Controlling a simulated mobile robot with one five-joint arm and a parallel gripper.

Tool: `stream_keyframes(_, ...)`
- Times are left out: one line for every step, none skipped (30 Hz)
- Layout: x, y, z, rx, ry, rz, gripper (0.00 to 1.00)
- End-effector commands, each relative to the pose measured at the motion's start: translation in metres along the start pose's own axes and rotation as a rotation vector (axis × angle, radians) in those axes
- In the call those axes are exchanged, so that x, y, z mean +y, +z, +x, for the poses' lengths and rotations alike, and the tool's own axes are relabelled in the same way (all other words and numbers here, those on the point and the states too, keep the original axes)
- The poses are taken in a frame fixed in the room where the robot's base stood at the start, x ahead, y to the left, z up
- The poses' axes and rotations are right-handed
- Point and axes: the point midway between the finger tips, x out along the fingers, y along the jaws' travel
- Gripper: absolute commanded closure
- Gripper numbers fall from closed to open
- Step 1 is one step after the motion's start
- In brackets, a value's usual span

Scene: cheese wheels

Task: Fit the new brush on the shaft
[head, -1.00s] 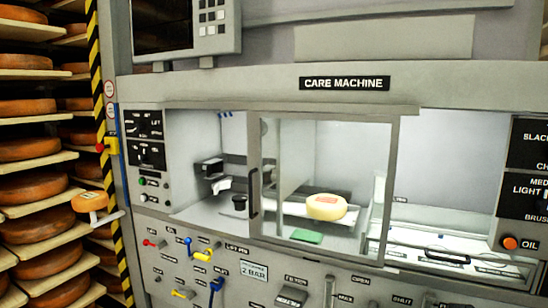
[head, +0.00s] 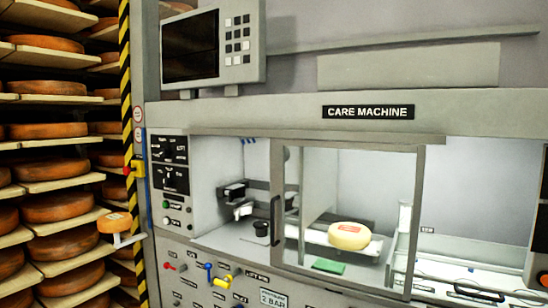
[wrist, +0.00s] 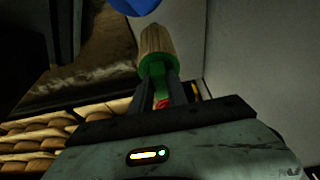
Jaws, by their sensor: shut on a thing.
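In the wrist view my gripper (wrist: 160,88) is shut on a brush with a green base (wrist: 158,70) and a tan, bristly cylinder (wrist: 155,42) pointing away from the gripper. A small red part shows between the fingers. My gripper is not in the head view. There, the care machine's bay holds a dark fitting (head: 232,192) on its left inner wall, with a pale part below it. A black cup-like piece (head: 260,228) stands near it. I cannot tell which part is the shaft.
A sliding glass door with a dark handle (head: 275,221) covers the bay's middle; its left part is open. Behind the glass are a yellow cheese wheel (head: 349,236) and a green pad (head: 328,266). Cheese shelves (head: 65,187) stand left. A blue thing (wrist: 145,5) tops the wrist view.

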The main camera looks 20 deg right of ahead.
Motion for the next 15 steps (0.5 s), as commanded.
stream_keyframes(0.001, -0.003, -0.004, 0.006, 0.003, 0.0, 1.0)
stream_keyframes(0.001, -0.004, -0.005, 0.006, 0.003, 0.0, 1.0)
stream_keyframes(0.001, -0.004, -0.006, 0.006, 0.003, 0.0, 1.0)
stream_keyframes(0.001, -0.005, -0.008, 0.006, 0.003, 0.0, 1.0)
stream_keyframes(0.001, -0.005, -0.009, 0.007, 0.002, 0.0, 1.0)
stream_keyframes(0.001, -0.006, -0.01, 0.007, 0.002, 0.0, 1.0)
stream_keyframes(0.001, -0.006, -0.011, 0.007, 0.002, 0.0, 1.0)
stream_keyframes(0.001, -0.007, -0.012, 0.008, 0.002, 0.0, 1.0)
stream_keyframes(0.001, -0.007, -0.013, 0.008, 0.002, 0.0, 1.0)
stream_keyframes(0.001, -0.007, -0.015, 0.008, 0.002, 0.0, 1.0)
stream_keyframes(0.001, -0.008, -0.015, 0.008, 0.002, 0.0, 1.0)
stream_keyframes(0.0, -0.009, -0.017, 0.008, 0.001, 0.0, 1.0)
stream_keyframes(0.0, -0.009, -0.018, 0.009, 0.001, 0.0, 1.0)
stream_keyframes(0.0, -0.009, -0.019, 0.009, 0.001, 0.0, 1.0)
stream_keyframes(0.0, -0.01, -0.02, 0.009, 0.001, 0.0, 1.0)
